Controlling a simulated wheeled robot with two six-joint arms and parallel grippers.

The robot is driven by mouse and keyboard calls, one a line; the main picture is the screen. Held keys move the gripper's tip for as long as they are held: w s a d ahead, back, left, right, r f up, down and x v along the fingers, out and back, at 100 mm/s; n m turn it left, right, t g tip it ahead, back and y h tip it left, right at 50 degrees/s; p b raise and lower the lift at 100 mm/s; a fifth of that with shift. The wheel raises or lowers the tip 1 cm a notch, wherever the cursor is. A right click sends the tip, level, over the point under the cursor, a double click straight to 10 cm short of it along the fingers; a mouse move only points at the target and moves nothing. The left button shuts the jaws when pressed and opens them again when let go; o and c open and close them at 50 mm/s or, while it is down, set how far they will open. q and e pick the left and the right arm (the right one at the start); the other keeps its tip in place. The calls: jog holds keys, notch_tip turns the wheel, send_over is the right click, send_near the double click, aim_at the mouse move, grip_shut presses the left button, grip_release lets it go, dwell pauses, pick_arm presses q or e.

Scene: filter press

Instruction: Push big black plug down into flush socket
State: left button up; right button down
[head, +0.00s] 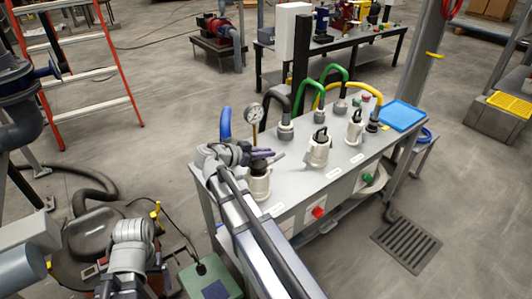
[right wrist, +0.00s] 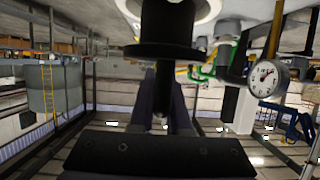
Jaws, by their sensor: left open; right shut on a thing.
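The big black plug (head: 262,164) stands upright over the cream-white socket (head: 260,187) at the near left end of the grey bench. My right gripper (head: 264,154) is at the plug's top, shut on it. In the right wrist view the plug (right wrist: 166,30) shows as a black body with a wide flange, close to the white socket rim (right wrist: 205,14). Whether the plug is fully seated cannot be made out. My left gripper (head: 132,234) is at lower left, away from the bench. Its fingers are hard to make out; it is open and empty.
A pressure gauge (head: 254,114) and a blue hose (head: 225,123) stand just behind the socket. Other white sockets with black plugs (head: 320,138) are further right on the bench (head: 292,176). A blue tray (head: 401,115) lies at its far end.

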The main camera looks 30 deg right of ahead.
dwell(0.4)
jog(key=c, duration=0.8)
grip_release()
jog(key=p+v, duration=0.2)
jog(key=v, duration=0.4)
jog(key=shift+r+p, duration=0.15)
jog(key=shift+p, duration=0.15)
jog(key=shift+v, duration=0.8)
jog(key=shift+s+a+f, duration=0.1)
jog(key=shift+f, duration=0.1)
